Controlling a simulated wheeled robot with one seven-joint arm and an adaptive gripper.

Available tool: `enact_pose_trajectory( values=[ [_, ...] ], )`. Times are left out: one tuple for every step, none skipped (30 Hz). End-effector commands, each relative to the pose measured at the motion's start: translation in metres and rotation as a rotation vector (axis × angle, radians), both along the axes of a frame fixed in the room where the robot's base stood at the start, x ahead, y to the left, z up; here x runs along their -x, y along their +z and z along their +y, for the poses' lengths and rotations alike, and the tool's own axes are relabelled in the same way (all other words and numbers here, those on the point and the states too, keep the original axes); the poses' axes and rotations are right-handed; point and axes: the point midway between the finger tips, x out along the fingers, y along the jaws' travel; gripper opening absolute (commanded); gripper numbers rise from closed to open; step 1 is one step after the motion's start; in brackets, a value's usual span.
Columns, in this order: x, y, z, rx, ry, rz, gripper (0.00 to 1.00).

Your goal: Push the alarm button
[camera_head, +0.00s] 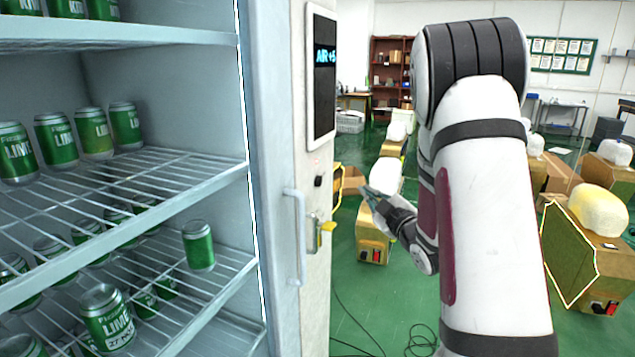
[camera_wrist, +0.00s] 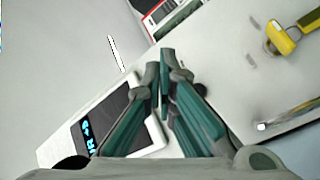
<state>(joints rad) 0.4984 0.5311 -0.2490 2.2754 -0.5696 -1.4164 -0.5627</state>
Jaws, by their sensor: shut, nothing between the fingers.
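The narrow side panel (camera_head: 315,245) of the vending cabinet carries a small black square button (camera_head: 318,181) with a tiny red light just above it. No label shows, so I cannot tell for sure that this is the alarm button. My gripper (camera_head: 368,192) is to the right of the panel, its fingers pointing left towards it, apart from the button in this picture. In the wrist view my gripper (camera_wrist: 168,62) has its teal-padded fingers shut with nothing held. The fingers hide part of the panel there, and I cannot pick out the button clearly.
A yellow-handled key or latch (camera_head: 327,227) sticks out below the button; it shows in the wrist view (camera_wrist: 281,38). A vertical door handle (camera_head: 297,235) and a display (camera_head: 322,75) are nearby. The open cabinet shelves (camera_head: 110,200) hold green cans.

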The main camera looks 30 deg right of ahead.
Motion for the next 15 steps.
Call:
enact_pose_trajectory(
  values=[
    [0.000, 0.000, 0.000, 0.000, 0.000, 0.000, 0.00],
    [0.000, 0.000, 0.000, 0.000, 0.000, 0.000, 0.00],
    [-0.001, 0.000, 0.001, -0.001, 0.000, 0.000, 0.00],
    [-0.001, 0.000, 0.001, 0.000, 0.001, 0.001, 0.00],
    [-0.002, 0.000, 0.002, 0.000, 0.001, 0.001, 0.00],
    [-0.004, 0.000, 0.003, 0.000, 0.001, 0.000, 0.00],
    [-0.005, 0.000, 0.004, 0.000, 0.001, 0.000, 0.00],
    [-0.007, 0.000, 0.006, 0.000, 0.001, 0.000, 0.00],
    [-0.010, 0.000, 0.008, 0.000, 0.001, 0.000, 0.00],
    [-0.013, 0.000, 0.010, 0.000, 0.002, -0.001, 0.00],
    [-0.015, 0.000, 0.013, 0.000, 0.002, -0.001, 0.00],
    [-0.020, 0.000, 0.016, 0.000, 0.003, -0.001, 0.00],
    [-0.023, 0.000, 0.018, -0.001, 0.004, -0.001, 0.00],
    [-0.026, 0.000, 0.021, -0.001, 0.003, 0.000, 0.00],
    [-0.030, 0.000, 0.024, -0.001, 0.003, 0.000, 0.00]
  ],
)
